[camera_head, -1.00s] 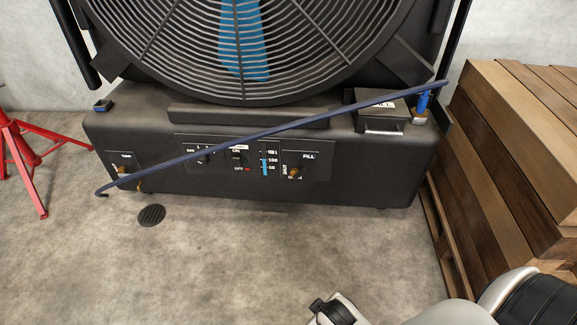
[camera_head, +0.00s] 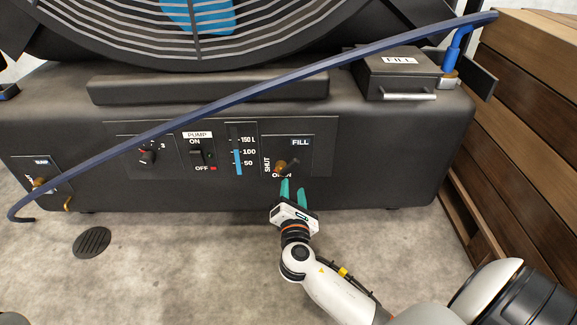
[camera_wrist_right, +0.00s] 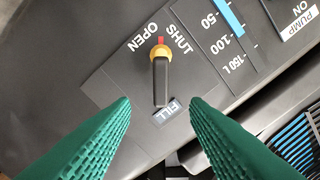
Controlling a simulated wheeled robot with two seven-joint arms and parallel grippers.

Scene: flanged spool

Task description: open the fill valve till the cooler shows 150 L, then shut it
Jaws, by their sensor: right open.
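The fill valve (camera_head: 281,167) is a small knob with a brass hub and a black lever on the cooler's (camera_head: 400,165) front panel. In the right wrist view its lever (camera_wrist_right: 160,85) runs toward the FILL label, and its red tip points between OPEN and SHUT. The level gauge (camera_head: 237,160) left of the valve has a blue column reaching about the 100 mark. My right gripper (camera_head: 293,186) is open just below the valve. In the right wrist view its green fingers stand either side of the lever, apart from it. My left gripper is not in view.
A pump switch (camera_head: 197,157) and a dial (camera_head: 147,157) sit left of the gauge. A lidded fill box (camera_head: 395,75) is on top. Wooden crates (camera_head: 530,110) stand at the right. A floor drain (camera_head: 91,242) lies at lower left.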

